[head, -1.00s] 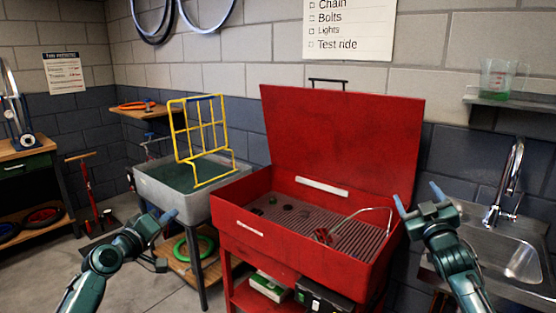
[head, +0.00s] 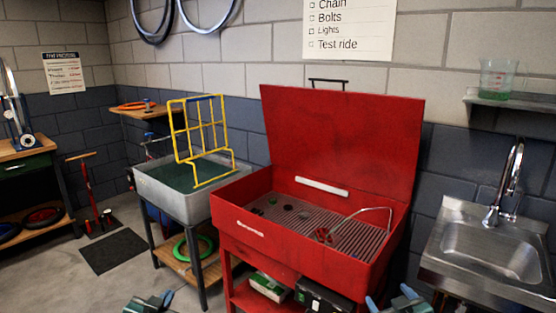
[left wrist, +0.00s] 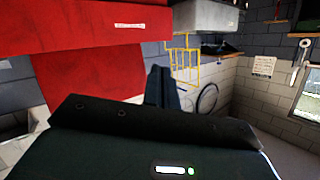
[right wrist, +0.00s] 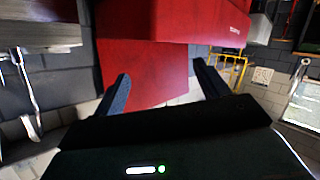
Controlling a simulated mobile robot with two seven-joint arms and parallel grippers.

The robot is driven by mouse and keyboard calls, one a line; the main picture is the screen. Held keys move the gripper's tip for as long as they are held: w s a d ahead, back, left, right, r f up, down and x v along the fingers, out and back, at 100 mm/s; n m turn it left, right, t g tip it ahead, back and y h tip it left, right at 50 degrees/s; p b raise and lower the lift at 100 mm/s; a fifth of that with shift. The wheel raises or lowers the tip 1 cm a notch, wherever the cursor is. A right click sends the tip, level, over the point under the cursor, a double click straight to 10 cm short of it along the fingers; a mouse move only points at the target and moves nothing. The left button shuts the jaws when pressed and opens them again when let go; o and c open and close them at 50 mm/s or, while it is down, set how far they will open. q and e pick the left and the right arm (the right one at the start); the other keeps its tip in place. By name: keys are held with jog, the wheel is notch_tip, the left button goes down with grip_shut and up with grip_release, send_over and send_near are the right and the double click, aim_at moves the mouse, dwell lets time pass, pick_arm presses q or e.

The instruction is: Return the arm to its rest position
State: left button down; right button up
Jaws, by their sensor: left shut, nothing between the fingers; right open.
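My left gripper (head: 150,303) is low at the bottom edge of the head view, in front of the grey tub's stand. In the left wrist view its fingers (left wrist: 162,88) are together with nothing between them. My right gripper (head: 392,301) is at the bottom edge of the head view, in front of the red wash cabinet's right side. In the right wrist view its two fingers (right wrist: 162,88) are spread wide and empty. Both grippers touch nothing that I can see. Most of both arms is out of the head view.
A red parts washer (head: 240,215) with its lid up stands in the centre. A grey tub (head: 160,195) with a yellow rack (head: 178,130) is left of it. A steel sink (head: 440,262) stands at the right. The floor near the black mat (head: 113,252) is clear.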

pick_arm(q)
jog(key=s+d+f+g+h, duration=0.1)
jog(key=s+d+f, duration=0.2)
jog(key=s, duration=0.6)
jog(key=s+d+f+g+h, duration=0.1)
jog(key=s+d+f, duration=0.3)
jog(key=s, duration=0.6)
jog(key=s+d+f+g, duration=0.2)
jog(key=s+d, duration=0.3)
jog(key=s, duration=0.4)
jog(key=shift+s+d+f+n+h, duration=0.15)
jog(key=shift+f+n+h, duration=0.25)
jog(key=shift+f, duration=0.4)
pick_arm(e)
jog(key=s+a+f+g+y, duration=0.1)
jog(key=s+a+f, duration=0.2)
jog(key=s, duration=0.6)
jog(key=s+a+f+g+y, duration=0.1)
jog(key=s+a+f, duration=0.3)
jog(key=s, duration=0.6)
jog(key=s+a+f+g, duration=0.2)
jog(key=s+a, duration=0.3)
jog(key=s, duration=0.4)
jog(key=shift+s+a+f+m+y, duration=0.15)
jog(key=shift+f+m+y, duration=0.25)
jog(key=shift+f, duration=0.4)
